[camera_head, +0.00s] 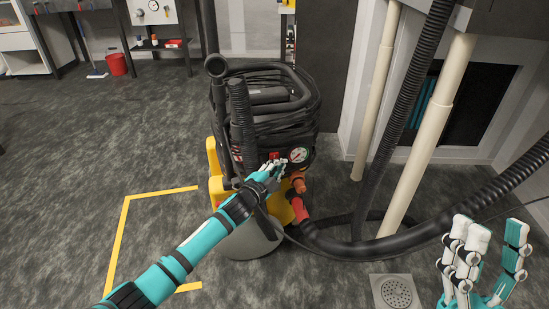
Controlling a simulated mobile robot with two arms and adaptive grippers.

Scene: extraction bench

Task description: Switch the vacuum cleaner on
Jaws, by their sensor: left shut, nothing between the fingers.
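The vacuum cleaner (262,101) stands upright in the middle of the view, with a black top, a yellow frame and a grey drum. A round gauge (298,155) and a small red part, perhaps a switch (275,155), sit on its front. My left gripper (277,165) is shut and empty at this front panel, just below the red part and left of the gauge. I cannot tell whether its fingertips touch the panel. My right gripper (490,245) is open and empty at the lower right, away from the cleaner.
A thick black hose (400,241) runs from an orange-red coupling (299,208) to the right. Cream pipes (428,135) stand at the right. A floor drain (396,292) lies at the bottom right. Yellow tape (122,240) marks clear floor at the left. A red bucket (116,64) stands far back.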

